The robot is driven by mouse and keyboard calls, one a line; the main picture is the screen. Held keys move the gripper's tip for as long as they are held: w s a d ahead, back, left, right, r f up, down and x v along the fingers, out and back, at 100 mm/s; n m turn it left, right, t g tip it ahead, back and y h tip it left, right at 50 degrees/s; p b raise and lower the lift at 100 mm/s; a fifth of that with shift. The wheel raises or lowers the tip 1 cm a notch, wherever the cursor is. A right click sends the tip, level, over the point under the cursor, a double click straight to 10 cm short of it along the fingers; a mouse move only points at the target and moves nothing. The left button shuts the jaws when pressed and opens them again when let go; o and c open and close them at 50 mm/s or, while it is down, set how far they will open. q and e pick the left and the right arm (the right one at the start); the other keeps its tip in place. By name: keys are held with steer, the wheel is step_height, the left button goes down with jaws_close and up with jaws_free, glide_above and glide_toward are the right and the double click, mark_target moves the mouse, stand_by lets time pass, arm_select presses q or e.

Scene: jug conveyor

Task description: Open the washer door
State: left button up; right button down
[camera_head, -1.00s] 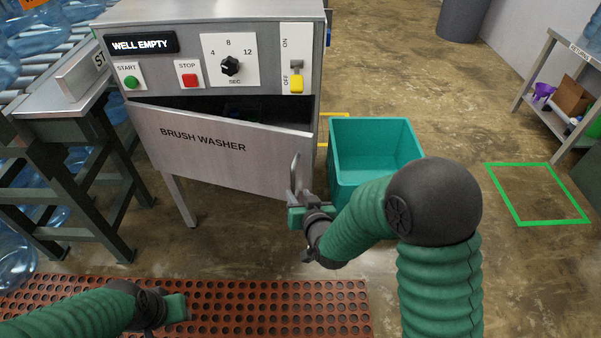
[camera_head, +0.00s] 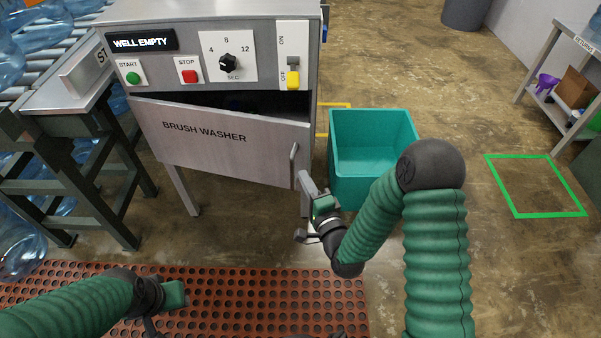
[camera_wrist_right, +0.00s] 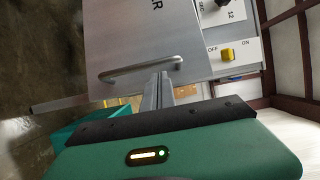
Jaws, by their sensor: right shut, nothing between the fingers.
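The washer door (camera_head: 215,140), a grey panel marked BRUSH WASHER, stands ajar, with a dark gap along its top. Its bar handle (camera_head: 294,165) is near the right edge; the handle also shows in the right wrist view (camera_wrist_right: 135,71). My right gripper (camera_head: 304,179) is shut and empty, just right of the handle and the door's edge. In the right wrist view its fingers (camera_wrist_right: 163,76) point at the door, with tips close to one handle end; I cannot tell whether they touch. My left gripper (camera_head: 176,294) is low over the mat, its fingers not clear.
A teal bin (camera_head: 372,150) stands close right of the washer, beside my right forearm. The control panel (camera_head: 210,62) is above the door. A roller conveyor and green stand (camera_head: 75,135) are at left. A red-brown mat (camera_head: 250,300) lies in front. Floor is open at right.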

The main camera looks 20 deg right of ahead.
steer(key=w, duration=0.3)
steer(key=shift+w+a+r+b, duration=0.1)
steer(key=shift+w+a+b, duration=0.1)
steer(key=shift+b, duration=0.1)
